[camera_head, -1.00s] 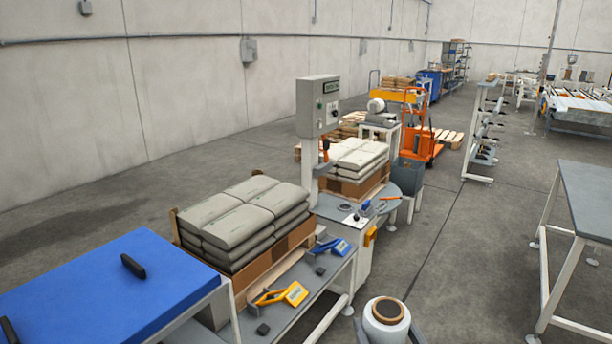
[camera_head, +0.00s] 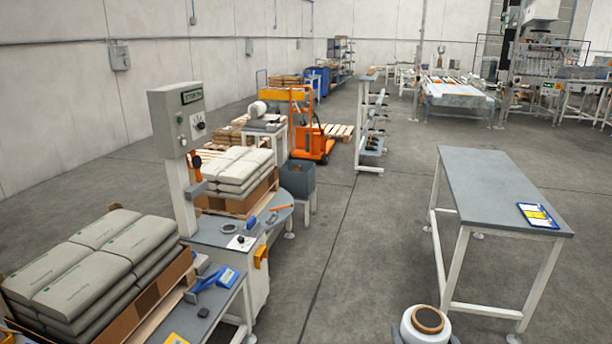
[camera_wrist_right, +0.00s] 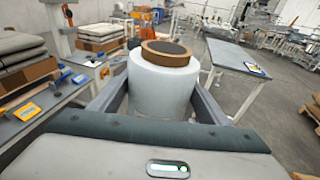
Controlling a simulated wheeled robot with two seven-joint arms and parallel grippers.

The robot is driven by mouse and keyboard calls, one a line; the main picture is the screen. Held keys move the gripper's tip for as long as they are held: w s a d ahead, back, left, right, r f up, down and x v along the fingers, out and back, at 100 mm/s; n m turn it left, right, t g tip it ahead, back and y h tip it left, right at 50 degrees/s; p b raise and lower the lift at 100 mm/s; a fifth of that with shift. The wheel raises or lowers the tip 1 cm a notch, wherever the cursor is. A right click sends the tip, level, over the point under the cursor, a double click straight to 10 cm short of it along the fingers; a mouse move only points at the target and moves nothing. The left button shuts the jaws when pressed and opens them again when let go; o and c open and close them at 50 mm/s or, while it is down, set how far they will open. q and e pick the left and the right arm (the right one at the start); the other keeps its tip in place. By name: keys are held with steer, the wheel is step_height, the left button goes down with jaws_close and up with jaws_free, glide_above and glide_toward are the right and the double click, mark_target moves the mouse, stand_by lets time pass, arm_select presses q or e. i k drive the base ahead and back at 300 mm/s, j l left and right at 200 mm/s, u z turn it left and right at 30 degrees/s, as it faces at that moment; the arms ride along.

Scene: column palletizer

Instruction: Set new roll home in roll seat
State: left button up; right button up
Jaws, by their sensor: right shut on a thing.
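The new roll (camera_head: 427,327) is a white film roll with a brown core, at the bottom edge of the head view. In the right wrist view the roll (camera_wrist_right: 160,85) stands upright between the two dark fingers of my right gripper (camera_wrist_right: 158,105), which is shut on it. In the head view my right gripper (camera_head: 400,338) shows only as a sliver beside the roll. My left gripper is not in view. I cannot make out for certain which part is the roll seat; a white roll (camera_head: 257,109) sits on a machine farther back.
A grey table (camera_head: 500,190) with a blue-and-yellow tablet stands at right. A control post (camera_head: 180,125) and bench with tools stand at left, beside stacked sacks (camera_head: 95,265). An orange pallet truck (camera_head: 310,140) is farther back. The floor (camera_head: 350,240) between is clear.

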mark_target(228, 228)
steer(key=i+l+z, duration=0.1)
steer(key=i+z, duration=0.2)
steer(key=i, duration=0.5)
steer(key=i+u, duration=0.1)
steer(key=i, duration=0.75)
steer(key=i+l+u, duration=0.15)
steer(key=i, duration=0.65)
steer(key=i+u, duration=0.3)
steer(key=u, duration=0.15)
steer(key=i+l+u, duration=0.1)
steer(key=i+u, duration=0.3)
steer(key=i+j+u, duration=0.1)
steer(key=u, duration=0.25)
steer(key=i+u, duration=0.5)
steer(key=u, duration=0.25)
